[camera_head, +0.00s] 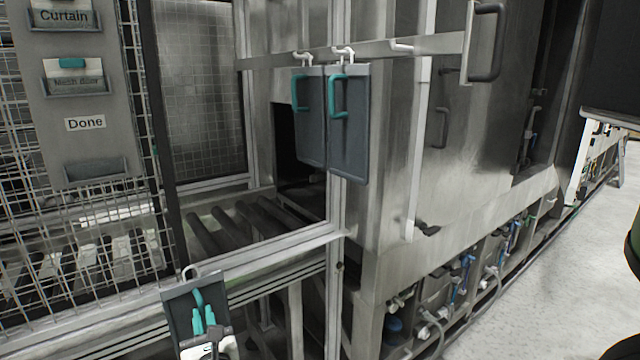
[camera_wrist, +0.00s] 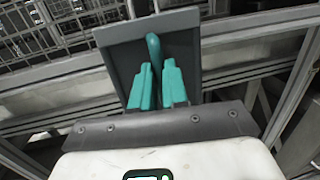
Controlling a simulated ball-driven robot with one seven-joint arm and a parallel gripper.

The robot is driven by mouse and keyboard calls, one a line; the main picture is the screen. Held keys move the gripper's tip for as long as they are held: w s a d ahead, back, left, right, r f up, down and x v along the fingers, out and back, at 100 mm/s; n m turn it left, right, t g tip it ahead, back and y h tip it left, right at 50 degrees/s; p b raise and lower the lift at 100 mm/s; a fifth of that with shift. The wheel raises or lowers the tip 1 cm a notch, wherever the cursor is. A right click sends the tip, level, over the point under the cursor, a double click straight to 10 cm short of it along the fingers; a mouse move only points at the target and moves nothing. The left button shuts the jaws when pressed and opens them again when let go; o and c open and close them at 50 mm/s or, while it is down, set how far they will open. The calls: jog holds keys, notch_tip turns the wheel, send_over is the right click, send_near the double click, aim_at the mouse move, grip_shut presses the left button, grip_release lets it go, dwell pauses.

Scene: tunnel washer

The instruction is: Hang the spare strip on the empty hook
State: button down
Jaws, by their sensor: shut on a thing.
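The spare strip (camera_head: 178,312) is a dark grey panel with a teal handle and a pale hook at its top. It is low in the head view, in front of the conveyor frame; it also fills the upper middle of the wrist view (camera_wrist: 122,62). My gripper (camera_head: 204,316) has teal fingers, shut on the strip's handle (camera_wrist: 152,44). Two like strips, a left one (camera_head: 309,140) and a right one (camera_head: 346,150), hang side by side from white hooks on the rail (camera_head: 376,49). The empty hook (camera_head: 402,47) is on the rail to their right.
A mesh guard (camera_head: 110,235) with a grey card board (camera_head: 84,100) stands at the left. A roller conveyor (camera_head: 235,225) runs into a dark opening behind the hanging strips. A steel cabinet door with a black handle (camera_head: 485,42) is to the right of the empty hook.

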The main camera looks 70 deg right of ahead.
jog(key=s+d+r+m+g+h+p, duration=0.1)
jog(key=s+d+r+m+g+h, duration=0.2)
jog(key=r, duration=0.6)
jog(key=s+d+r+m+g+h+p, duration=0.1)
jog(key=d+r+m+g+h, duration=0.15)
jog(key=r+g, duration=0.55)
jog(key=s+d+r+m+g+h+p, duration=0.15)
jog(key=r+m, duration=0.25)
jog(key=r, duration=0.7)
jog(key=s+a+r+m+g+y+p, duration=0.1)
jog(key=s+r+m+g+y+p, duration=0.2)
jog(key=s+r+m+g, duration=0.8)
jog(key=s+d+r+n, duration=0.1)
jog(key=s+d+n, duration=0.1)
jog(key=s+d, duration=0.3)
jog(key=s+d+r+n+g, duration=0.1)
jog(key=s+d+r+n, duration=0.1)
jog(key=s+d, duration=0.3)
jog(key=s, duration=0.2)
jog(key=shift+s+r+n+h, duration=0.3)
jog(key=shift+s+n, duration=0.05)
